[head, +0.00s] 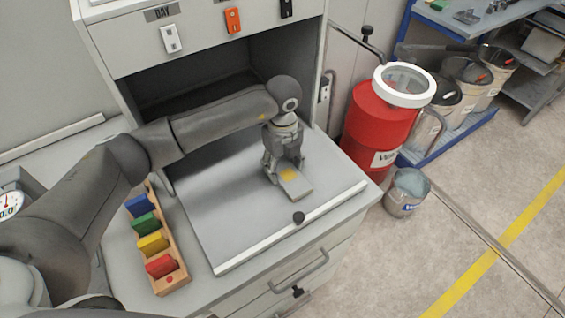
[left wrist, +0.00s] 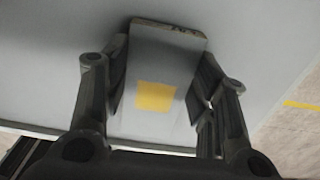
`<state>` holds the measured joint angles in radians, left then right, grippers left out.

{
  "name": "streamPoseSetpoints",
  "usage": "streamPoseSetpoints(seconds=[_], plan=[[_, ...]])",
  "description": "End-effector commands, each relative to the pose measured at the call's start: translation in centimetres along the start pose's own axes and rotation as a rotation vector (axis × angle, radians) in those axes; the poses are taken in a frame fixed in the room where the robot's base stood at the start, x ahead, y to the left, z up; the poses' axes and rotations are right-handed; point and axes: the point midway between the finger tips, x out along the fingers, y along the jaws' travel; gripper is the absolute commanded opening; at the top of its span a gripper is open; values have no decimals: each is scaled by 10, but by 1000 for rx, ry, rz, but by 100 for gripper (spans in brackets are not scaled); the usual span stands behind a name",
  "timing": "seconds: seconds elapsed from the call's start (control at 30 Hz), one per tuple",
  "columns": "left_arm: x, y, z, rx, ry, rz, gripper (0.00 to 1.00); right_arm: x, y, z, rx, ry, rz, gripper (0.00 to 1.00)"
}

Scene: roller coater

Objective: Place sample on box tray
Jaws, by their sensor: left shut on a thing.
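The sample, a small flat grey plate with a yellow square (head: 298,188), is in my left gripper (head: 283,168). In the left wrist view the plate (left wrist: 162,55) lies between the two fingers, which are shut on it from both sides. The box tray (head: 222,222) is a light grey flat surface reaching out of the open cabinet, with a white bar and dark knob at its front edge. The sample is over the tray's right part; I cannot tell whether it touches the surface. My right gripper is not in view.
A wooden rack (head: 175,277) with several coloured blocks stands left of the tray. The grey cabinet (head: 205,45) rises behind, its opening dark. A red drum (head: 377,125) and a metal bucket (head: 406,190) stand on the floor to the right. Most of the tray is bare.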

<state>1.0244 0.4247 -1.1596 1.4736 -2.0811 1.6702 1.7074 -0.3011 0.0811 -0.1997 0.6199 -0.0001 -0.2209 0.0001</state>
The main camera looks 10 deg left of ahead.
Motion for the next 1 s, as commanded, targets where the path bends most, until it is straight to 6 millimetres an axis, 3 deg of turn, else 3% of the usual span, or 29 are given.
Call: streamPoseSetpoints(seconds=[0.2,0.23,0.4,0.77,1.0], plan=[[5,0,0,0,0,0,29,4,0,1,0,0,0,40],[4,0,0,0,0,0,56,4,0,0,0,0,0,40],[3,0,0,0,0,0,74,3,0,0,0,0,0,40],[1,0,0,0,0,0,74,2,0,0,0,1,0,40],[-18,0,0,0,-1,0,74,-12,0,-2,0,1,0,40]])
